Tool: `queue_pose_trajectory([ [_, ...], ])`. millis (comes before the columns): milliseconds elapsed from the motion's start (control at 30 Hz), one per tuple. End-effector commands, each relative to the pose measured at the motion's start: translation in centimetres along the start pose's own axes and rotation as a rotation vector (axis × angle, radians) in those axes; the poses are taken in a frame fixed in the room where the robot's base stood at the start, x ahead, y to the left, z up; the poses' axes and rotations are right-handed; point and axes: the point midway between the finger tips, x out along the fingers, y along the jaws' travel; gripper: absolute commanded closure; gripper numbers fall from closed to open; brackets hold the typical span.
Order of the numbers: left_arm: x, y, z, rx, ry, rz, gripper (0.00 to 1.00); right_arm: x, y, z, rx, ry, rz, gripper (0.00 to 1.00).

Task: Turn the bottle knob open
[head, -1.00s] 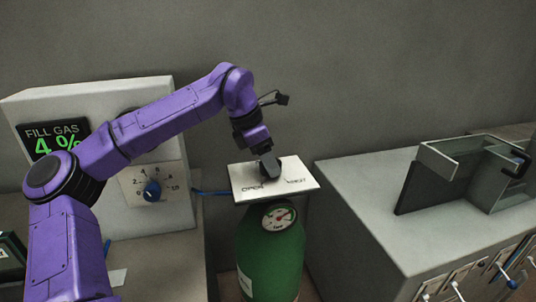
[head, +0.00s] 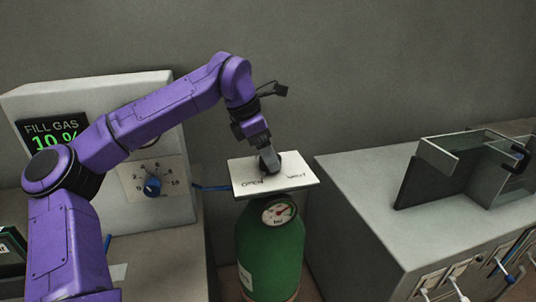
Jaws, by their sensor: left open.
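A green gas bottle (head: 270,258) stands upright in the middle, with a round gauge (head: 280,212) at its top. Above it is a white plate (head: 303,178) marked OPEN at the left; the mark at the right is too small to read surely. The dark bottle knob (head: 281,163) sits on this plate and is mostly hidden by my gripper. My left gripper (head: 267,163) is open, pointing down, with its fingers at the knob; whether they touch it cannot be told. My right gripper is not in view.
A grey panel at the left has a FILL GAS display (head: 52,133) reading 10 % and a blue dial (head: 152,187). A blue hose (head: 211,188) leads toward the plate. At the right, a grey counter (head: 375,190) bears a glass-walled box (head: 485,165).

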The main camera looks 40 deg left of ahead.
Motion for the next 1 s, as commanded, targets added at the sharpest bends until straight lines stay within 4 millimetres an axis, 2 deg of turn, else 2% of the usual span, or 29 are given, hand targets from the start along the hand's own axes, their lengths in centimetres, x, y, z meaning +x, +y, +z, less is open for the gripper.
queue_pose_trajectory([
  [200, -5.2, 0.0, 0.1, -0.001, -0.005, 0.004, 0.19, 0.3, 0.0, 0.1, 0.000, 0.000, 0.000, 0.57],
  [400, -8.8, 0.0, 0.1, 0.000, -0.003, 0.002, 0.19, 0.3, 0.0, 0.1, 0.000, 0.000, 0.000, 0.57],
  [567, -9.5, 0.0, 0.0, 0.001, -0.001, 0.001, 0.19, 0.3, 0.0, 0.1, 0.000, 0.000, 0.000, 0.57],
  [1000, -9.5, 0.0, 0.0, 0.000, -0.001, 0.000, 0.19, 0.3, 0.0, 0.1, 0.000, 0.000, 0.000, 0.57],
])
